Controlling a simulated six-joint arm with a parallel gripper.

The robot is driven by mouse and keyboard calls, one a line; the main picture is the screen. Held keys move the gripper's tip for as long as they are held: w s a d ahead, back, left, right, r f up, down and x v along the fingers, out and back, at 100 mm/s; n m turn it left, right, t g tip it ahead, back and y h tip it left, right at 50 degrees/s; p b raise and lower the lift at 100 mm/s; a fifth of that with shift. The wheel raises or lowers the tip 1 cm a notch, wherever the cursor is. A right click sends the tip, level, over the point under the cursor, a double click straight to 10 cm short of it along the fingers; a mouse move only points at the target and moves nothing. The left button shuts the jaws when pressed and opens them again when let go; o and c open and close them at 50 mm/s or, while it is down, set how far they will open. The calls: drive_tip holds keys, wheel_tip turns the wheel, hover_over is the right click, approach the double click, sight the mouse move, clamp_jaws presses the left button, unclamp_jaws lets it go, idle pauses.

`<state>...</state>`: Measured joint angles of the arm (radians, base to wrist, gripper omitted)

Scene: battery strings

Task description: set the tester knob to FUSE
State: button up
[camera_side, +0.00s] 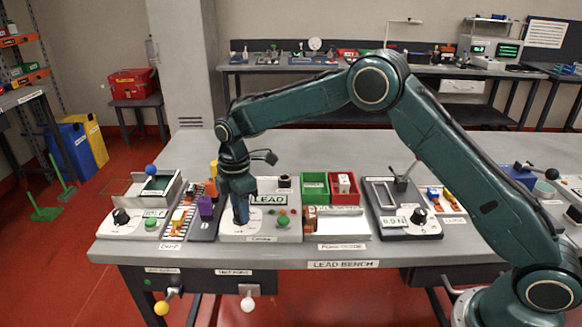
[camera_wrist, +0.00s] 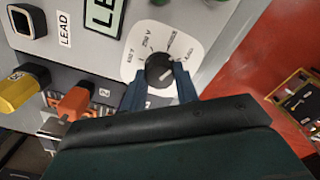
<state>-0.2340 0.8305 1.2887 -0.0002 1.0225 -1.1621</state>
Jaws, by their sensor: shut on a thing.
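The display's edge also shows in the wrist view (camera_wrist: 103,18). The black tester knob (camera_wrist: 158,67) sits on a white dial plate (camera_wrist: 190,41) with several small position labels. One label at the right seems to read LEAD; the others are hard to read. A pale mark shows on the knob's lower right. My gripper (camera_wrist: 160,79) points down with its fingers on both sides of the knob, shut on it. In the side view my gripper (camera_side: 241,218) hides the knob.
Left of the tester stand a strip with orange, yellow and purple connectors (camera_side: 206,207) and another knob box (camera_side: 121,217). Right of it are a green bin (camera_side: 314,183), a red bin (camera_side: 341,194) and a gauge unit (camera_side: 392,222).

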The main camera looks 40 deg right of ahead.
drive_tip(key=shift+n, duration=2.5)
drive_tip(key=o, duration=0.8)
drive_tip(key=shift+r, duration=0.15)
drive_tip(key=shift+r, duration=1.6)
drive_tip(key=shift+r, duration=0.1)
